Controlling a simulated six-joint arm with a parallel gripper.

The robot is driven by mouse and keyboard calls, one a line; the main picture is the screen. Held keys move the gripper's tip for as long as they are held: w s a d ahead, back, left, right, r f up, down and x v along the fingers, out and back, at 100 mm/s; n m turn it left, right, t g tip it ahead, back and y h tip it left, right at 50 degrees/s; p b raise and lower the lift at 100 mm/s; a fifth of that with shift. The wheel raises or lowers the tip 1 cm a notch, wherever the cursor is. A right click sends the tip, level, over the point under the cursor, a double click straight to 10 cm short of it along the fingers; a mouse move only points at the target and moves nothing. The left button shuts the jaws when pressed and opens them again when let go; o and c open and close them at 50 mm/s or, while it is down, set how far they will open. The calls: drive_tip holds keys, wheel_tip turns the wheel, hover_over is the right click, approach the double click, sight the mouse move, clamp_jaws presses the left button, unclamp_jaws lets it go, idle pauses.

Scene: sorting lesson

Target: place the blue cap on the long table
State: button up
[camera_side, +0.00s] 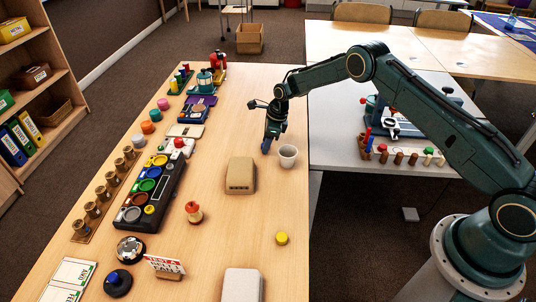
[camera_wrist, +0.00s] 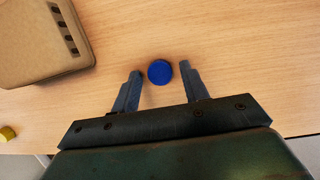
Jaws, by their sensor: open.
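The blue cap (camera_wrist: 160,72) is a round disc on the light wood surface of the long table (camera_side: 215,205). In the wrist view it lies between the tips of my gripper (camera_wrist: 162,75), with a gap on each side. My gripper is open, its two grey-blue fingers apart and holding nothing. In the side view my gripper (camera_side: 267,148) points down near the right edge of the long table. A blue patch shows at its tip there; I cannot tell cap from fingers.
A white cup (camera_side: 288,156) stands just right of my gripper. A tan box (camera_side: 240,175) is nearby, also in the wrist view (camera_wrist: 45,40). A yellow cap (camera_side: 282,238) lies toward the front. A black tray of coloured rounds (camera_side: 150,190) is at the left.

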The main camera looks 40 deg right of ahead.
drive_tip(key=shift+r, duration=0.15)
drive_tip(key=v, duration=1.2)
idle(0.6)
drive_tip(key=s+a+r+n+t+h, duration=0.1)
drive_tip(key=s+r+n, duration=0.5)
drive_tip(key=s+r, duration=0.45)
drive_tip(key=s+a+r+n+t, duration=0.15)
drive_tip(key=s+r+n, duration=0.55)
drive_tip(key=r, duration=0.7)
drive_tip(key=s+r+n+t+h, duration=0.1)
drive_tip(key=s+n, duration=1.2)
drive_tip(key=s, duration=1.3)
drive_tip(key=shift+s+a+r, duration=0.25)
drive_tip(key=shift+s+a, duration=0.05)
drive_tip(key=shift+s, duration=0.1)
